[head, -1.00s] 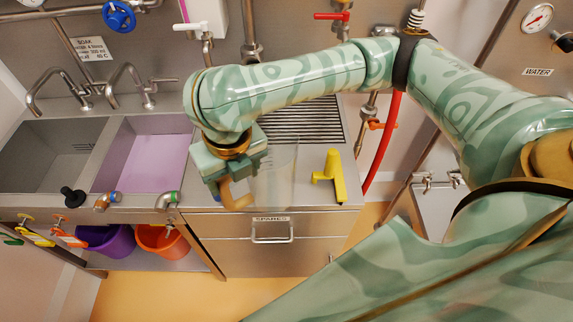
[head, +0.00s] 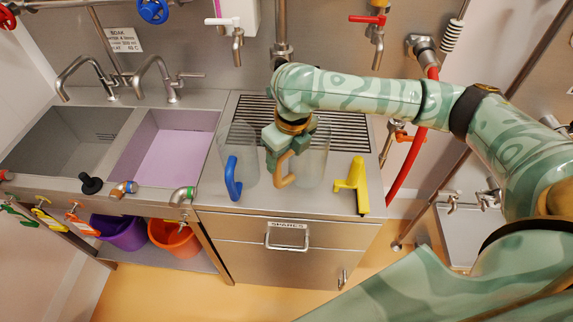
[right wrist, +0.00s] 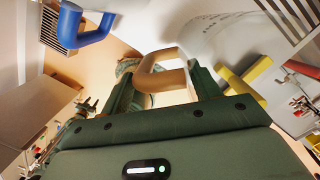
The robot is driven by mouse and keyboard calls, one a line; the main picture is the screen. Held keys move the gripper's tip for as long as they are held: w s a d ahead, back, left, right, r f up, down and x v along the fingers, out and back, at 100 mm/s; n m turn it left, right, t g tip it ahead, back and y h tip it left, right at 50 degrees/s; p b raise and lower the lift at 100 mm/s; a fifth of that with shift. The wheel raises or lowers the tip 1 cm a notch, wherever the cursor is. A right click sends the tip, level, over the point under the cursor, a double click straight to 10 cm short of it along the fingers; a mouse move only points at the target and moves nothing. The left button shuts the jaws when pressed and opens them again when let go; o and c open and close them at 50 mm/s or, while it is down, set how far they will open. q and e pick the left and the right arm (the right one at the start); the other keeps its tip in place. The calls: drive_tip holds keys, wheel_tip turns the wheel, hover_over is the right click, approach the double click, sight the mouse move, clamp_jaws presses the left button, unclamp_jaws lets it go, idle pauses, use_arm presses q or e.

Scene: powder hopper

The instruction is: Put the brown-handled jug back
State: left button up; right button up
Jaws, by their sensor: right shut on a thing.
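The brown-handled jug (head: 314,166) is clear, with a tan-brown handle (head: 285,170) facing the front left. My right gripper (head: 283,146) is shut on that handle. In the right wrist view the tan handle (right wrist: 162,76) sits between the two fingers (right wrist: 160,92). The jug looks upright at the steel counter, by the front of the slotted drainer (head: 345,130). I cannot tell whether its base touches the counter. My left gripper is out of view.
A clear jug (head: 238,142) with a blue handle (head: 233,180) stands just left. The lilac sink (head: 170,155) is farther left. A red hose (head: 408,155) hangs at the counter's right end.

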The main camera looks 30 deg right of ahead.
sight(287, 179)
drive_tip(key=f, duration=0.2)
drive_tip(key=f+b, duration=0.1)
drive_tip(key=shift+w+d+f, duration=0.1)
drive_tip(key=shift+d+f, duration=0.1)
drive_tip(key=shift+f, duration=0.2)
drive_tip(key=shift+r, duration=0.1)
drive_tip(key=o, duration=1.5)
drive_tip(key=shift+c, duration=0.2)
wheel_tip(287, 179, up, 12)
drive_tip(key=s+p, duration=0.1)
drive_tip(key=p, duration=0.2)
drive_tip(key=shift+s+d+p, duration=0.25)
drive_tip(key=shift+d+p, duration=0.1)
